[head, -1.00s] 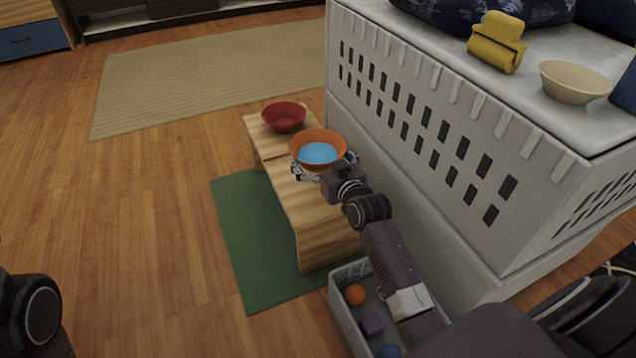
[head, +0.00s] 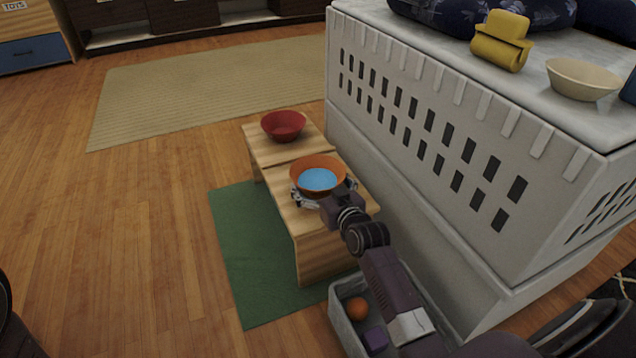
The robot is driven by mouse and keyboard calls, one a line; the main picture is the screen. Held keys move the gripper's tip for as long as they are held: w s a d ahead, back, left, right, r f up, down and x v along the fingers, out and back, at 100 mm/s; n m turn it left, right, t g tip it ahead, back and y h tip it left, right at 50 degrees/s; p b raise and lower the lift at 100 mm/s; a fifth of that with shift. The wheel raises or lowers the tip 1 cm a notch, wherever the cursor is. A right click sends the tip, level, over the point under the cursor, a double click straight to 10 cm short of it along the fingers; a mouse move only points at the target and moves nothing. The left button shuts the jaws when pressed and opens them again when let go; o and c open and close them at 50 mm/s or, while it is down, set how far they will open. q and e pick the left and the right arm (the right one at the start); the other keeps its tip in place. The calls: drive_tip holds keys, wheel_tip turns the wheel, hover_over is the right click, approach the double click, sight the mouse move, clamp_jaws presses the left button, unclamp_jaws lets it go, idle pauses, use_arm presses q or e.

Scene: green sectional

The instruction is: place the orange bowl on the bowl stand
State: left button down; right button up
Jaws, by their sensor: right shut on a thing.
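The orange bowl (head: 335,165) is upright with a blue inside. My right gripper (head: 320,197) is shut on it from the near side, and the bowl hides part of the fingers. The bowl is over the near half of the low wooden bowl stand (head: 285,205). I cannot tell whether its base touches the wood. A red bowl (head: 283,126) sits on the far half of the stand. My left gripper is not in view.
A large white slatted crate (head: 400,130) stands close on the right, with a yellow object (head: 502,42) and a cream bowl (head: 582,79) on top. A grey bin (head: 344,323) holds an orange ball (head: 357,309). A green mat (head: 240,250) lies under the stand.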

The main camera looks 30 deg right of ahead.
drive_tip(key=shift+f, duration=0.15)
drive_tip(key=o, duration=1)
